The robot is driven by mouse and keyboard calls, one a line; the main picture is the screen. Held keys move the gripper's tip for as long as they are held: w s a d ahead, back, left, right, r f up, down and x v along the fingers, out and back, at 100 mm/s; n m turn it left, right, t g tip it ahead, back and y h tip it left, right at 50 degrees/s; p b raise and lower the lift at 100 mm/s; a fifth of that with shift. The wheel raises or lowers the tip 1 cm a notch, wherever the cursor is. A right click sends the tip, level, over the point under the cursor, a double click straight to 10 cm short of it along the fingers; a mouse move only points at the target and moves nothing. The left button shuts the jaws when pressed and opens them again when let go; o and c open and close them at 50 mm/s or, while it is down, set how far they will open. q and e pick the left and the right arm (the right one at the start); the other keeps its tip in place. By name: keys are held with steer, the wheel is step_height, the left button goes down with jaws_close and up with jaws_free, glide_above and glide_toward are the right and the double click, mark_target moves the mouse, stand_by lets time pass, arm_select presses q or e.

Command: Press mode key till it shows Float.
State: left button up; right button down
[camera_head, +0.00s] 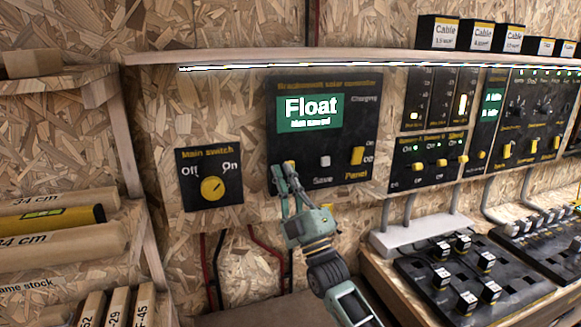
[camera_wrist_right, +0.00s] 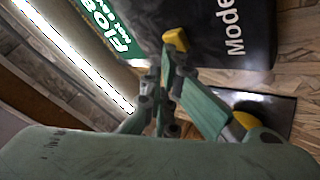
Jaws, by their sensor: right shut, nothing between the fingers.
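The black solar controller panel (camera_head: 350,110) is on the wooden wall. Its green screen (camera_head: 309,113) reads "Float", with a smaller line that looks like "Not saved". Part of the screen also shows in the right wrist view (camera_wrist_right: 108,28). My right gripper (camera_head: 283,170) is shut and empty, with its tips at the panel's lower left. In the right wrist view the yellow mode key (camera_wrist_right: 175,40), beside the label "Mode", is right at the fingertips (camera_wrist_right: 166,58). I cannot tell whether they touch. The fingers partly hide the key in the head view. My left gripper is out of view.
A white Save key (camera_head: 325,161) and a yellow Panel switch (camera_head: 357,155) are right of my gripper. The main switch (camera_head: 211,188) is to the left, its yellow knob turned towards "On". A wooden shelf (camera_head: 330,57) runs above the panel. Fuse blocks lie at lower right.

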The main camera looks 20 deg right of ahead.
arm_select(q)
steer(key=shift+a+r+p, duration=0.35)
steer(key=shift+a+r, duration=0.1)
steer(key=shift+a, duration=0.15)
arm_select(e)
steer(key=shift+s+h, duration=0.3)
steer(key=shift+s, duration=0.35)
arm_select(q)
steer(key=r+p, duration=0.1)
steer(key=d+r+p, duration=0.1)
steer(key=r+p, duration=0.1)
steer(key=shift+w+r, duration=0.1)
arm_select(e)
steer(key=s, duration=0.5)
steer(key=shift+d, duration=0.1)
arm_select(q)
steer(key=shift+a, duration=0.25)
